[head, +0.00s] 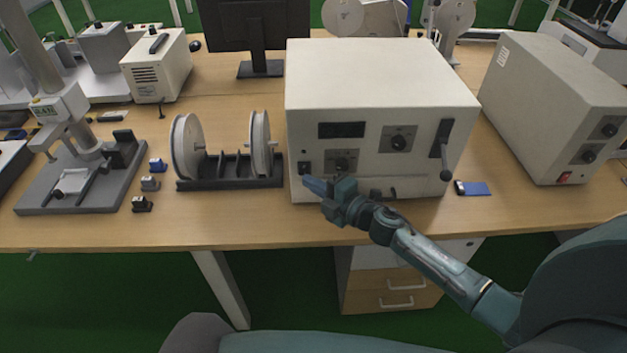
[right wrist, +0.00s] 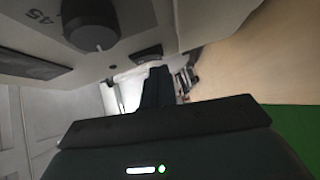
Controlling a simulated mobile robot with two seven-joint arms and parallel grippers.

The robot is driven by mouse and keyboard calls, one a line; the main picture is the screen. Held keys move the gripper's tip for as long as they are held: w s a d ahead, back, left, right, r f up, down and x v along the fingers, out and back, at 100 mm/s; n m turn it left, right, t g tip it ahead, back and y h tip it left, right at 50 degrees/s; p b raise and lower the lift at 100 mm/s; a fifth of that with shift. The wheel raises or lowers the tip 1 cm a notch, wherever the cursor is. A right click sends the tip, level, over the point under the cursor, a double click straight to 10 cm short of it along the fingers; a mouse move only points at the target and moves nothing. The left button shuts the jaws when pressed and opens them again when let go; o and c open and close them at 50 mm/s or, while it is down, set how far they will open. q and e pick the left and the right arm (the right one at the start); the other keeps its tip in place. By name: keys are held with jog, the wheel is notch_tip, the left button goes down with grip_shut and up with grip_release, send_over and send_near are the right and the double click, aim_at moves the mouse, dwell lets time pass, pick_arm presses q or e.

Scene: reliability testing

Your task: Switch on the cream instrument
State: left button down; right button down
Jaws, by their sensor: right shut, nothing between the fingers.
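The cream instrument (head: 375,75) is a large box in the middle of the table in the head view. Its front has a dark display (head: 341,130), knobs, a lever (head: 442,150) at the right and a small black switch (head: 304,168) at the lower left. My right gripper (head: 314,186) is shut and empty, its tips just below and close to that switch. In the right wrist view the shut fingers (right wrist: 158,88) point toward the panel, near a dark switch (right wrist: 147,54) and a large knob (right wrist: 91,28). I cannot tell whether they touch. My left gripper is out of view.
A second cream box (head: 550,100) with a red switch (head: 565,177) stands at the right. A reel holder (head: 230,170) stands left of the instrument, and a grey test stand (head: 85,180) farther left. A small blue item (head: 475,188) lies at the instrument's lower right.

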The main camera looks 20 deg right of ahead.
jog(key=shift+w+d, duration=0.1)
jog(key=shift+w, duration=0.25)
